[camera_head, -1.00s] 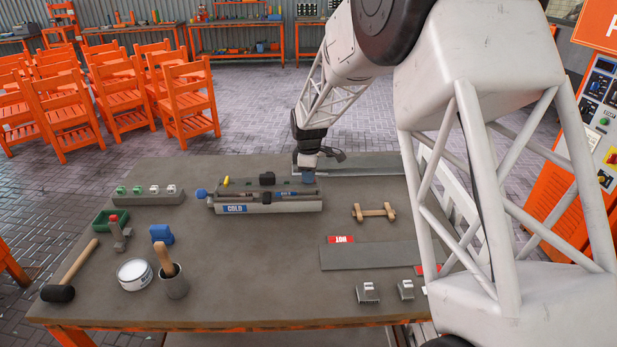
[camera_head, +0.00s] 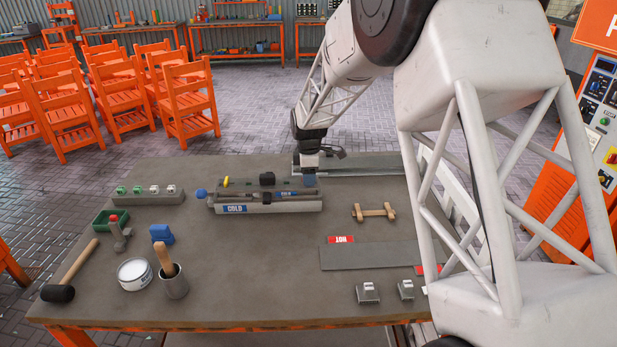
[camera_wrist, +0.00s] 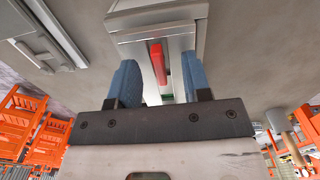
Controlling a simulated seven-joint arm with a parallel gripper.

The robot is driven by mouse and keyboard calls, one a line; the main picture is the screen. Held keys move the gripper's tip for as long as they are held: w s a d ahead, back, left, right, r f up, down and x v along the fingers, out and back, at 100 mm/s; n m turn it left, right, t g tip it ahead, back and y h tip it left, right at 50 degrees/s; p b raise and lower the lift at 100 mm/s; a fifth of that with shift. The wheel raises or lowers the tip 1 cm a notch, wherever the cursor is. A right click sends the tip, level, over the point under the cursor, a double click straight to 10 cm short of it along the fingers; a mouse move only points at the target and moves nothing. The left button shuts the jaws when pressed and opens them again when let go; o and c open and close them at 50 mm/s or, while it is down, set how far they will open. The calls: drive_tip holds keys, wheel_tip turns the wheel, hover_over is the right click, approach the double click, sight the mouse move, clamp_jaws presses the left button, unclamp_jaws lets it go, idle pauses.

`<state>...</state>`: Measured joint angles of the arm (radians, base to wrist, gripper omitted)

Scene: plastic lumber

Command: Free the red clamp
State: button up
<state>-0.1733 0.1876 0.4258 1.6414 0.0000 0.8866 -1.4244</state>
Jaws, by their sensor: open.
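The red clamp (camera_wrist: 158,63) shows in the wrist view as an upright red bar on a grey fixture. My gripper (camera_wrist: 160,82) is open. Its two blue fingers stand on either side of the red bar with gaps. In the head view my gripper (camera_head: 309,181) is at the right end of the long grey fixture marked COLD (camera_head: 285,207). The red clamp is hidden there behind my gripper. A yellow piece (camera_head: 226,182) and a black block (camera_head: 267,179) stand on the same fixture.
A blue knob (camera_head: 201,194) sticks out at the fixture's left end. A wooden-handled piece (camera_head: 374,212) and a grey HOT strip (camera_head: 368,256) lie to the right. The front middle is clear.

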drive_tip(key=shift+r, duration=0.1)
drive_tip(key=shift+r, duration=3.45)
drive_tip(key=s+d+r+m, duration=0.3)
drive_tip(key=s+r, duration=0.1)
drive_tip(key=s, duration=0.4)
drive_tip(key=s+d+r+m+t, duration=0.1)
drive_tip(key=s+d+r+m, duration=0.25)
drive_tip(key=s, duration=0.45)
drive_tip(key=s+d+r+m, duration=0.3)
drive_tip(key=s+r, duration=0.2)
drive_tip(key=s, duration=0.3)
drive_tip(key=s+d+f+m, duration=0.1)
drive_tip(key=s+m, duration=0.3)
drive_tip(key=s, duration=0.9)
drive_tip(key=s+d+f+m+t, duration=0.1)
drive_tip(key=s+d+m, duration=0.3)
drive_tip(key=s, duration=0.9)
drive_tip(key=shift+s+f+m+t, duration=0.25)
drive_tip(key=shift+f+m+t, duration=0.1)
drive_tip(key=shift+m, duration=0.2)
